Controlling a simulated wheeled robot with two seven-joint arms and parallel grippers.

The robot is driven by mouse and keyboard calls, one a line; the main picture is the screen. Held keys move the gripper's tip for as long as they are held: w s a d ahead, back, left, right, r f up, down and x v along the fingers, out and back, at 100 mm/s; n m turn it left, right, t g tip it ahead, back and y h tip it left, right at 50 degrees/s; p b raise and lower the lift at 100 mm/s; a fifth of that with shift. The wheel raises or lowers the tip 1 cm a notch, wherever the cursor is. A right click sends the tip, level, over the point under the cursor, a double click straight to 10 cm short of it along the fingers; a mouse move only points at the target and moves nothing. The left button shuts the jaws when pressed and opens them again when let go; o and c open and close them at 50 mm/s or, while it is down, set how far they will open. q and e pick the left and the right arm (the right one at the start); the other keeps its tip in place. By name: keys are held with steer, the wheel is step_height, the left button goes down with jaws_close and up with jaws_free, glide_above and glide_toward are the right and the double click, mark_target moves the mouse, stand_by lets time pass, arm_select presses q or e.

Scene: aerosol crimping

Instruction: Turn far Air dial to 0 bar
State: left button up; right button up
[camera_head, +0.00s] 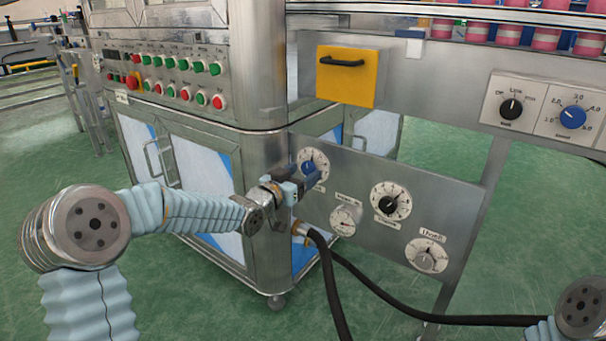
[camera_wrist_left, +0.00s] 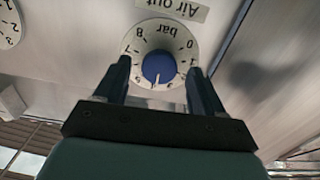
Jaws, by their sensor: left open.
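The far Air dial (camera_head: 308,162) is a white round scale with a blue knob on the grey lower panel. In the left wrist view its scale (camera_wrist_left: 150,38) shows upside down, under an "Air out" label, with 0 at the upper right. A pale mark on the blue knob (camera_wrist_left: 157,67) points down there, away from the 0. My left gripper (camera_head: 308,176) is at the dial, hiding part of it. Its two fingers (camera_wrist_left: 160,76) are open, one on each side of the knob, with visible gaps. My right gripper is out of view.
A gauge (camera_head: 343,221), a black-knob dial (camera_head: 390,202) and a grey-knob dial (camera_head: 427,256) share the panel (camera_head: 455,215). A black hose (camera_head: 335,295) leaves a fitting below my left gripper. Buttons (camera_head: 170,88) line the cabinet at left; a yellow handled cover (camera_head: 346,80) is above.

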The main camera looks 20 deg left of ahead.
arm_select(q)
steer(key=shift+w+d, duration=0.15)
steer(key=shift+w, duration=0.3)
steer(key=shift+c, duration=0.4)
steer(key=c, duration=1)
